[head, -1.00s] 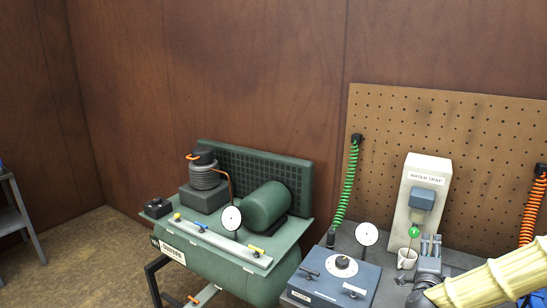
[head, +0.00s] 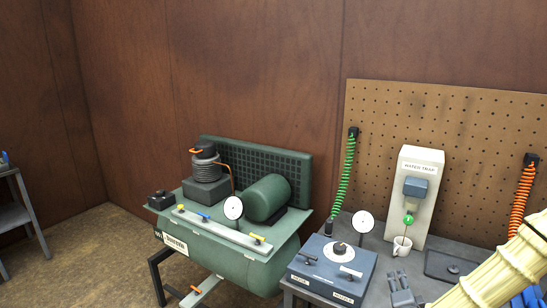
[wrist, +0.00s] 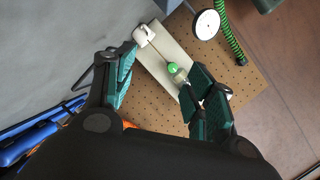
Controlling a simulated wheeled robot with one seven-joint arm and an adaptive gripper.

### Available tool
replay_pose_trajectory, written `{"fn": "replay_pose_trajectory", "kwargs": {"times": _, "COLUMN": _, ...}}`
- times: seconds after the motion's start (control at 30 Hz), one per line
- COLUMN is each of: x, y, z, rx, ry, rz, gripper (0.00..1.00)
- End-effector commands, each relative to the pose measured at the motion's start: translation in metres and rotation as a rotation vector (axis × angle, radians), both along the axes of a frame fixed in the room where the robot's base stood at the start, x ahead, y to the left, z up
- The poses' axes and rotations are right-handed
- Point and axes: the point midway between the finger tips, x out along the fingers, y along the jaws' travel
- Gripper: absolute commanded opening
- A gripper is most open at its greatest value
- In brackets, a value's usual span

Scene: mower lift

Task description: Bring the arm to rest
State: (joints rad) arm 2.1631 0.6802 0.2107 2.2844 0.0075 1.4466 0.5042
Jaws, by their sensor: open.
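My pale yellow arm (head: 500,268) enters from the lower right.
A blue control box (head: 332,265) with a dial gauge (head: 363,222) stands left of my gripper. A green compressor (head: 240,240) is farther left. A green coiled hose (head: 348,185) and an orange one (head: 519,200) hang on the pegboard (head: 460,150). A dark tray (head: 455,268) lies on the bench.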

Motion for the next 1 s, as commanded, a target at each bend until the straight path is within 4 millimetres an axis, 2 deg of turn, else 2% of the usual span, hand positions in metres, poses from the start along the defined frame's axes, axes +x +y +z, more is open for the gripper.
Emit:
{"fn": "replay_pose_trajectory", "kwargs": {"times": 0.03, "x": -0.007, "y": 0.013, "z": -0.025, "rx": -0.024, "ry": 0.055, "rz": 0.043, "gripper": 0.55}}
{"fn": "replay_pose_trajectory", "kwargs": {"times": 0.17, "x": -0.034, "y": 0.046, "z": -0.086, "rx": -0.094, "ry": 0.220, "rz": 0.172, "gripper": 0.55}}
{"fn": "replay_pose_trajectory", "kwargs": {"times": 0.27, "x": -0.062, "y": 0.069, "z": -0.132, "rx": -0.147, "ry": 0.350, "rz": 0.274, "gripper": 0.55}}
{"fn": "replay_pose_trajectory", "kwargs": {"times": 0.47, "x": -0.131, "y": 0.106, "z": -0.217, "rx": -0.249, "ry": 0.605, "rz": 0.488, "gripper": 0.55}}
{"fn": "replay_pose_trajectory", "kwargs": {"times": 0.6, "x": -0.191, "y": 0.125, "z": -0.270, "rx": -0.316, "ry": 0.785, "rz": 0.645, "gripper": 0.55}}
{"fn": "replay_pose_trajectory", "kwargs": {"times": 0.67, "x": -0.218, "y": 0.130, "z": -0.290, "rx": -0.344, "ry": 0.861, "rz": 0.713, "gripper": 0.55}}
{"fn": "replay_pose_trajectory", "kwargs": {"times": 0.8, "x": -0.285, "y": 0.140, "z": -0.329, "rx": -0.403, "ry": 1.036, "rz": 0.878, "gripper": 0.55}}
{"fn": "replay_pose_trajectory", "kwargs": {"times": 0.9, "x": -0.328, "y": 0.142, "z": -0.348, "rx": -0.436, "ry": 1.144, "rz": 0.982, "gripper": 0.55}}
{"fn": "replay_pose_trajectory", "kwargs": {"times": 1.0, "x": -0.361, "y": 0.142, "z": -0.359, "rx": -0.458, "ry": 1.226, "rz": 1.063, "gripper": 0.55}}
